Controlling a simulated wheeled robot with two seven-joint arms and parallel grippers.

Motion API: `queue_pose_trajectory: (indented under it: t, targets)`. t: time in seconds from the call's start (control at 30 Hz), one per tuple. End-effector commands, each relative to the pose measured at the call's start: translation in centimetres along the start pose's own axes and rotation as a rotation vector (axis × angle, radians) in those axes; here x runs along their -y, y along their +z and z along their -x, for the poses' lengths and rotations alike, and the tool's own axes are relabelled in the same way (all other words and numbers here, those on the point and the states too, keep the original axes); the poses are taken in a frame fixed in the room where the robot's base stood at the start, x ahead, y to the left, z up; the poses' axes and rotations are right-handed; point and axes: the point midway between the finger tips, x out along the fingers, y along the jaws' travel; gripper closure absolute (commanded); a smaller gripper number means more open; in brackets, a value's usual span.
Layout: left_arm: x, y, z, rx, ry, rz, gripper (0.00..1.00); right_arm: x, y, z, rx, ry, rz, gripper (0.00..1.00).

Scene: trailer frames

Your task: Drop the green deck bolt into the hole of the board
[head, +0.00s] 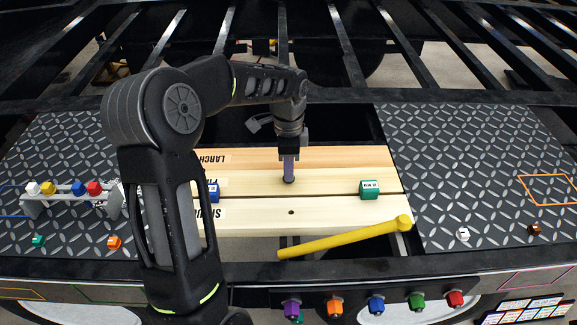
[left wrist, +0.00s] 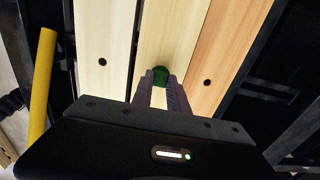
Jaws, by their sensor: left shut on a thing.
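A green deck bolt (left wrist: 161,75) is between the fingertips of my left gripper (left wrist: 162,88) in the left wrist view. In the head view my left gripper (head: 289,176) points down over the middle board (head: 335,184), and its tip looks close to that board's surface. The bolt is hard to make out there. Any hole under the bolt is hidden. The near pale board has an open hole (head: 291,212). The orange-toned board (left wrist: 228,40) shows a hole (left wrist: 207,82) in the left wrist view. My right gripper is not in view.
A yellow bar (head: 345,238) lies across the near board's front edge. A green block (head: 369,189) and a blue block (head: 213,192) sit on the boards. A rack (head: 75,198) of coloured bolts stands left. Loose pieces lie on the dark tread plates.

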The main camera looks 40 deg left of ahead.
Motion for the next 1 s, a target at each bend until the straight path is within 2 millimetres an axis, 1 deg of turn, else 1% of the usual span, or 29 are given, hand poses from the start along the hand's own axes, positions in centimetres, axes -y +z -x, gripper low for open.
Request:
queue_pose_trajectory:
  t: [0.4, 0.43, 0.7, 1.0]
  targets:
    - [-0.01, 0.00, -1.08, 0.000, 0.000, 0.000, 1.00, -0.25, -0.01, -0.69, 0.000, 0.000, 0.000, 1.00]
    - [0.00, 0.00, -0.98, 0.000, 0.000, 0.000, 0.78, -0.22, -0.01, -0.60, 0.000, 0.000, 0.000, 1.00]
    - [0.00, 0.00, -0.96, 0.000, 0.000, 0.000, 0.56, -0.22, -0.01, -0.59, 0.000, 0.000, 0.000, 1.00]
    - [-0.01, 0.01, -0.98, 0.000, 0.001, 0.000, 0.55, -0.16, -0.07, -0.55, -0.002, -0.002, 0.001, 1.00]
